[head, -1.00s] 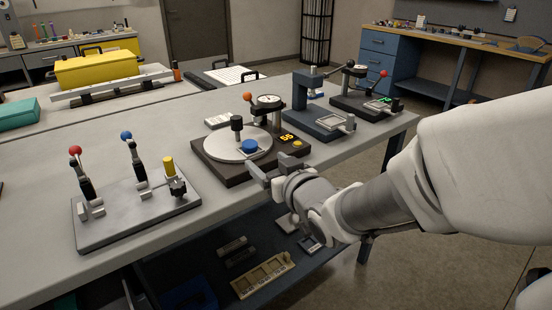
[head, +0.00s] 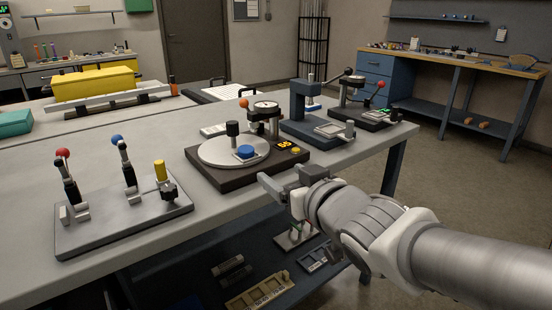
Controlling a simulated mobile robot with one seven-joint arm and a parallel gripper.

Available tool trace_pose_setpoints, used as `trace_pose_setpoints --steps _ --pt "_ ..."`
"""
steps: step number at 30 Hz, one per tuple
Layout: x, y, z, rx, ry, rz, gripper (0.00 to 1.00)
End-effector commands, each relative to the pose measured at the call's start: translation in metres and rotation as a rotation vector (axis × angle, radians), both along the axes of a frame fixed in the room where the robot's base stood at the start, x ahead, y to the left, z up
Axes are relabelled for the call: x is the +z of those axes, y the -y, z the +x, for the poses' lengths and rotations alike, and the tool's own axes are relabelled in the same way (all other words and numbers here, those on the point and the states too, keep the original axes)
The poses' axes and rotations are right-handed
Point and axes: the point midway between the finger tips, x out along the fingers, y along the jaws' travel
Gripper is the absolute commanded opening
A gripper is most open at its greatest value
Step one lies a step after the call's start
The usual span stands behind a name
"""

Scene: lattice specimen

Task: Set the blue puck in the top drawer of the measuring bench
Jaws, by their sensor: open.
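The blue puck (head: 245,152) lies on the round pale plate (head: 222,150) of a dark gauge stand on the grey table. My gripper (head: 285,178) is open and empty, to the right of the puck and nearer to me, by the stand's front right edge. It is apart from the puck. At the back right, a wooden-topped bench (head: 465,59) has blue drawers; the top drawer (head: 376,64) looks shut. I cannot tell whether this is the measuring bench.
A lever fixture (head: 120,220) stands on the table at left. Two more gauge stands, one blue-grey (head: 305,125) and one dark (head: 365,112), stand right of the puck. A lower shelf (head: 205,270) holds small parts. The floor (head: 465,190) at right is clear.

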Motion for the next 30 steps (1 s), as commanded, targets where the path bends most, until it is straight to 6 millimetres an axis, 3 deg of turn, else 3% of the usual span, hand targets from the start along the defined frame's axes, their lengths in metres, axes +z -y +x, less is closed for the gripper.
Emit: trace_pose_setpoints --steps 5,9,12,21,23,27,30 --pt "-0.013 0.044 -0.010 -0.160 -0.124 -0.065 0.78" --pt "-0.033 0.081 -0.038 -0.290 -0.301 -0.116 0.78" --pt "-0.047 0.098 -0.066 -0.349 -0.442 -0.137 0.78" --pt "-0.075 0.101 -0.149 -0.364 -0.781 -0.151 0.78" --pt "-0.076 0.099 -0.157 -0.356 -0.812 -0.151 0.76" --pt "-0.078 0.097 -0.166 -0.348 -0.846 -0.152 0.51" --pt "-0.078 0.097 -0.166 -0.347 -0.848 -0.152 0.50"
